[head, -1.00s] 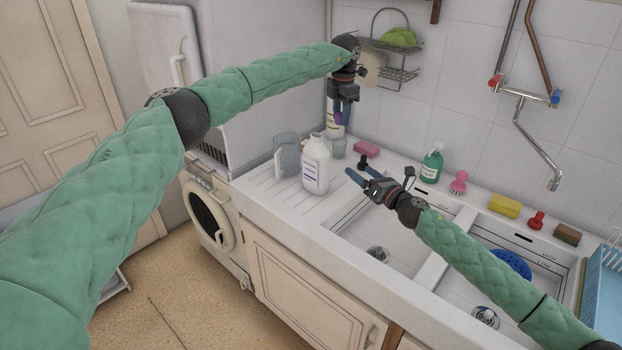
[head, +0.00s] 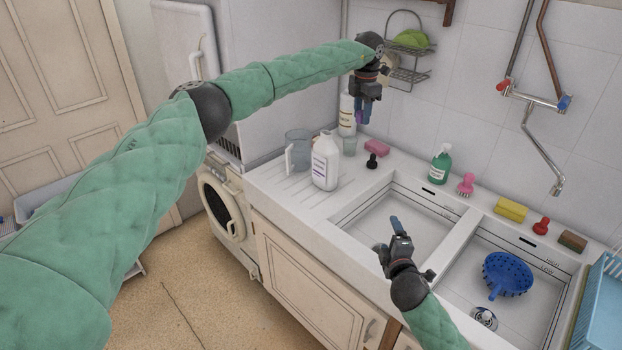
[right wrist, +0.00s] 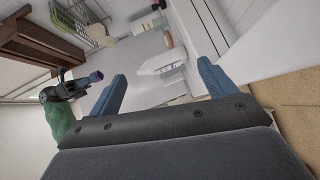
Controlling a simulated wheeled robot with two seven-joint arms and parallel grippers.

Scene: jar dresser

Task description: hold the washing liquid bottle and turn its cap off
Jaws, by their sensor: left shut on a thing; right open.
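The washing liquid bottle (head: 325,165) is a white jug with a handle and a purple-marked label. It stands upright on the ribbed drainboard in the head view, and its neck shows no coloured cap. My left gripper (head: 365,115) points down, above and to the right of the bottle, apart from it. It is shut on a small purple piece that looks like the cap; this piece (right wrist: 95,76) shows better in the right wrist view. My right gripper (head: 389,238) is open and empty over the front of the left basin, clear of the bottle.
A clear jug (head: 297,148) and a glass (head: 349,145) stand close to the bottle. Another white bottle (head: 346,113) is behind my left gripper. A pink sponge (head: 376,147), dark stopper (head: 372,161) and green pump bottle (head: 440,163) line the back. The right basin holds a blue colander (head: 507,273).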

